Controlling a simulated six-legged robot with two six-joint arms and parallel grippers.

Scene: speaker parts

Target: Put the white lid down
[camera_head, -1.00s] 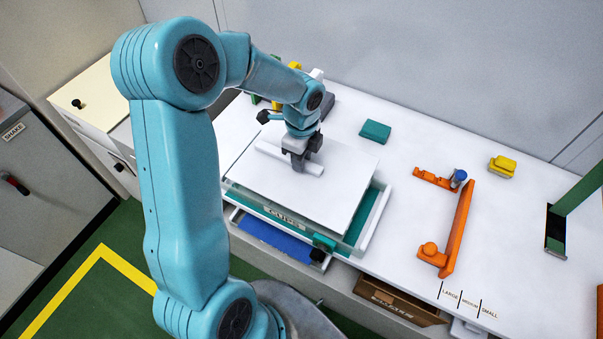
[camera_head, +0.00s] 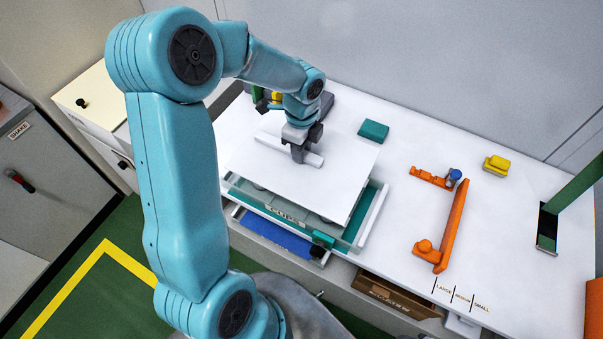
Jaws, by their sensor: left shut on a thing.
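The white lid (camera_head: 320,190) is a flat square plate with a raised bar handle (camera_head: 270,143) across its top. It lies over a clear-walled tray with a teal inside and a "CUPS" label (camera_head: 288,216). My left gripper (camera_head: 300,157) points down and is shut on the handle near its right end. I cannot tell whether the lid touches the tray's rim all round; the tray's front shows below the lid's front edge. My right gripper is not in view.
A teal block (camera_head: 373,130) lies behind the lid on the white table. An orange bracket (camera_head: 453,225) and a yellow block (camera_head: 497,165) are to the right. A blue drawer (camera_head: 270,237) is below the tray.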

